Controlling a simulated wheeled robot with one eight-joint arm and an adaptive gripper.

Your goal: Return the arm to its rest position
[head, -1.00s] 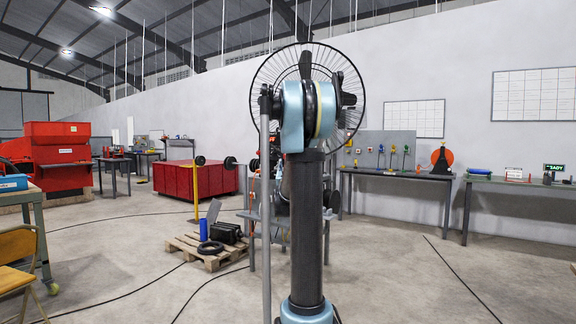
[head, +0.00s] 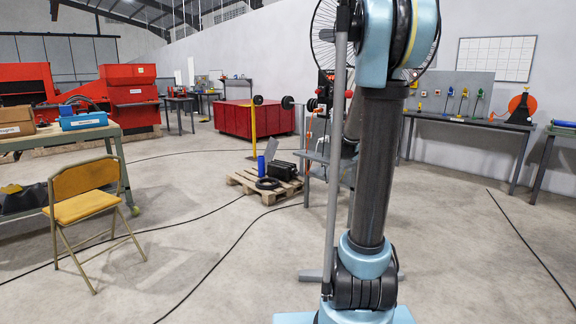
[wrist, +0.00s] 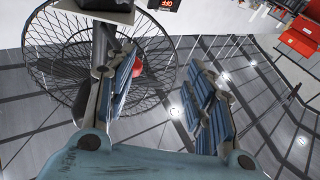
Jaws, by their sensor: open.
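My gripper (wrist: 163,62) shows in the wrist view with its two blue-padded fingers spread apart and nothing between them. A black wire fan cage (wrist: 60,50) with a red hub part is behind the left finger in the wrist view. In the head view my arm stands upright right of centre, with its dark upper link rising to a blue joint at the top edge. My gripper is not visible in the head view. The fan cage (head: 324,35) is partly hidden behind my arm there.
A pallet (head: 262,187) with a black case stands on the floor behind my arm. A yellow chair (head: 85,205) and a workbench (head: 70,137) are at left. Black cables cross the floor. Red cabinets (head: 255,118) and a tool bench (head: 470,121) stand farther back. Open floor lies between.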

